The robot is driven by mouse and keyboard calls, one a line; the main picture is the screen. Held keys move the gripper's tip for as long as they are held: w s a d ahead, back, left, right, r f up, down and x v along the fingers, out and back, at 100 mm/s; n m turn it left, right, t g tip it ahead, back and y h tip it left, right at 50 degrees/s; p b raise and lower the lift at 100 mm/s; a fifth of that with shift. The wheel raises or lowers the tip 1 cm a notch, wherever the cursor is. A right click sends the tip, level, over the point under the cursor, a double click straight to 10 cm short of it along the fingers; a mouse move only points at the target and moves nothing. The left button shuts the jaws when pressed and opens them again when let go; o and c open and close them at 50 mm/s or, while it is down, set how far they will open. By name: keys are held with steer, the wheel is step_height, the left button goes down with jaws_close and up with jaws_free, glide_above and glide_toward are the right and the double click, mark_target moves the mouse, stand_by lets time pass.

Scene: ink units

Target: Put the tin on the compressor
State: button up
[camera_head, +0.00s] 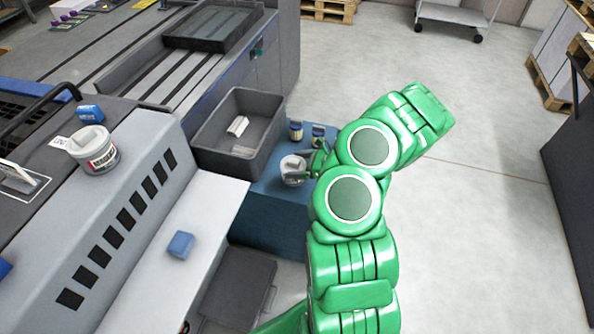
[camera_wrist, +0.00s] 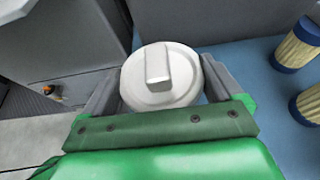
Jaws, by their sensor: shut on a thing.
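A white round tin (camera_head: 292,172) with a raised block on its lid is between the fingers of my gripper (camera_head: 305,166). In the wrist view the tin (camera_wrist: 182,77) shows from above, with the grey fingers of my gripper (camera_wrist: 162,88) shut on its two sides. It is upright at the blue unit's top (camera_head: 270,187); I cannot tell whether it touches that surface. A similar white tin (camera_head: 98,152) with a dark and red label stands on the grey machine at left. Which thing is the compressor is not clear, though the blue unit may be it.
A grey open bin (camera_head: 208,137) with white items inside stands behind the held tin. Two blue-and-beige cans (camera_head: 296,131) (camera_head: 318,136) stand close behind it. A blue block (camera_head: 180,245) lies on the white ledge (camera_head: 212,215).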

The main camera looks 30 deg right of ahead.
mark_target(292, 183)
steer(key=shift+w+f, duration=0.3)
steer(key=shift+f, duration=1.5)
steer(key=o, duration=1.7)
steer(key=shift+f, duration=0.1)
